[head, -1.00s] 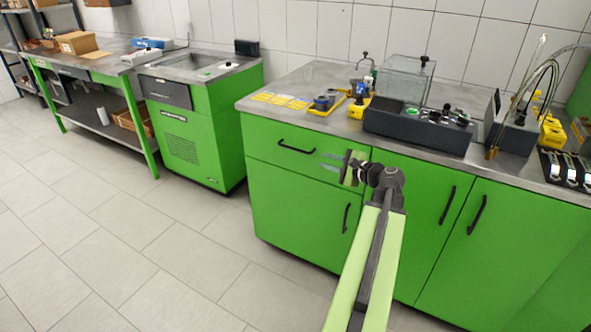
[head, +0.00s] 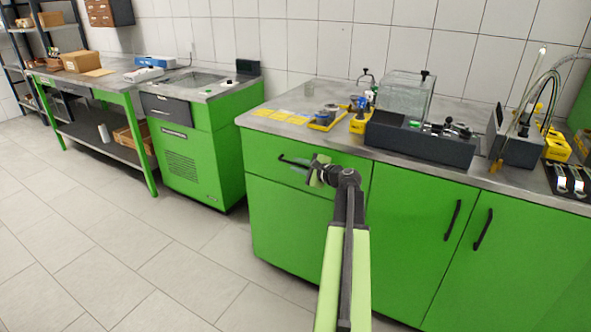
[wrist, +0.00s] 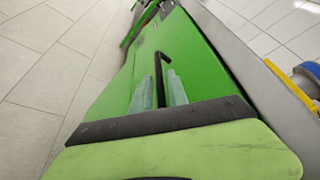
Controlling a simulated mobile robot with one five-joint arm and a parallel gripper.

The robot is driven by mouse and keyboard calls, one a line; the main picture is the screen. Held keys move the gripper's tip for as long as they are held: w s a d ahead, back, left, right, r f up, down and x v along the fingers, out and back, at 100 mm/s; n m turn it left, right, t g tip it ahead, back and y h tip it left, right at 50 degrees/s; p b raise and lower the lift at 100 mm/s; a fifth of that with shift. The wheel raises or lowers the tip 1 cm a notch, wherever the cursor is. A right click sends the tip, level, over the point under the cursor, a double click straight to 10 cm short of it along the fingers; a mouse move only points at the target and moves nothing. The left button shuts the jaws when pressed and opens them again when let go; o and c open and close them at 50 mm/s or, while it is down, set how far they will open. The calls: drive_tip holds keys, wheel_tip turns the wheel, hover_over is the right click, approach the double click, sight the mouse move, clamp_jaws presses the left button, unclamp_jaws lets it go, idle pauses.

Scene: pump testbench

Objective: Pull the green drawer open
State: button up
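The green drawer (head: 264,146) is at the top left of the long green cabinet and looks shut. Its black bar handle (head: 284,159) is partly hidden by my gripper (head: 298,167) in the head view. In the wrist view, the drawer front (wrist: 190,62) runs away from me and the handle (wrist: 163,66) appears between the two pale translucent fingers of my gripper (wrist: 160,78). The fingers are apart, with visible gaps beside the handle. I cannot tell how deep the handle sits between them.
A grey worktop (head: 262,112) overhangs the drawer and carries yellow trays (head: 327,120) and a dark pump unit (head: 420,140). Cabinet doors with black handles (head: 482,229) are to the right. Tiled floor (head: 150,260) to the left is clear.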

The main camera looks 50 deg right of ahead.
drive_tip(key=shift+w+f, duration=0.1)
drive_tip(key=shift+w, duration=0.4)
drive_tip(key=shift+c, duration=0.4)
clamp_jaws()
idle(0.6)
